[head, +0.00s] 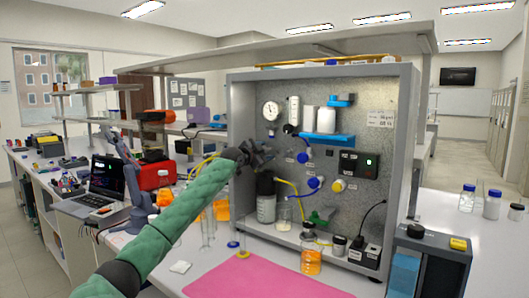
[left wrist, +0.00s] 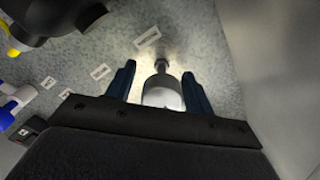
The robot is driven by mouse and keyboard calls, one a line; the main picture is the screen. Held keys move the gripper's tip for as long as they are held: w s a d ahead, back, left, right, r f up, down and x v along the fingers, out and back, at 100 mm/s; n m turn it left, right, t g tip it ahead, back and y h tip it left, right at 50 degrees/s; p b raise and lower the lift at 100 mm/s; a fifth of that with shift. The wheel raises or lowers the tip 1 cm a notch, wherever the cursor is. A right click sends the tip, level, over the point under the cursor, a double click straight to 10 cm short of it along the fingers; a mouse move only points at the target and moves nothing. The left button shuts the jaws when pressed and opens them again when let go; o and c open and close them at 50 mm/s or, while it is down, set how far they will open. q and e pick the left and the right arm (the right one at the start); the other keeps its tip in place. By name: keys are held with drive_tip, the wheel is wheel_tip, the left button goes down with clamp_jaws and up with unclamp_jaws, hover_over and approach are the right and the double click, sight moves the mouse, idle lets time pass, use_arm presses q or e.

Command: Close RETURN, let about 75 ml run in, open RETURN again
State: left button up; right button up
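The membrane rig's grey panel (head: 345,110) carries a round gauge (head: 270,110) and several blue knobs, one upper (head: 302,157) and one lower (head: 313,183). Their labels are too small to read, so I cannot tell which is RETURN. My left gripper (head: 262,154) is at the panel's left side, above a dark-capped bottle (head: 266,208). In the left wrist view, its fingers (left wrist: 160,84) stand apart, open, on either side of a pale cylindrical part (left wrist: 163,94) with a dark stem by the panel; contact is unclear. A small beaker (head: 283,222) stands on the rig floor. My right gripper is out of view.
Glass cylinders (head: 206,225) stand left of the rig. A dark box (head: 362,163) with a green light is on the panel.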

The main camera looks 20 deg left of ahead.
use_arm(q)
drive_tip(key=shift+s, duration=0.1)
drive_tip(key=shift+s+a, duration=0.15)
drive_tip(key=shift+s, duration=0.15)
drive_tip(key=b+v, duration=0.1)
drive_tip(key=v, duration=0.6)
drive_tip(key=shift+b, duration=0.3)
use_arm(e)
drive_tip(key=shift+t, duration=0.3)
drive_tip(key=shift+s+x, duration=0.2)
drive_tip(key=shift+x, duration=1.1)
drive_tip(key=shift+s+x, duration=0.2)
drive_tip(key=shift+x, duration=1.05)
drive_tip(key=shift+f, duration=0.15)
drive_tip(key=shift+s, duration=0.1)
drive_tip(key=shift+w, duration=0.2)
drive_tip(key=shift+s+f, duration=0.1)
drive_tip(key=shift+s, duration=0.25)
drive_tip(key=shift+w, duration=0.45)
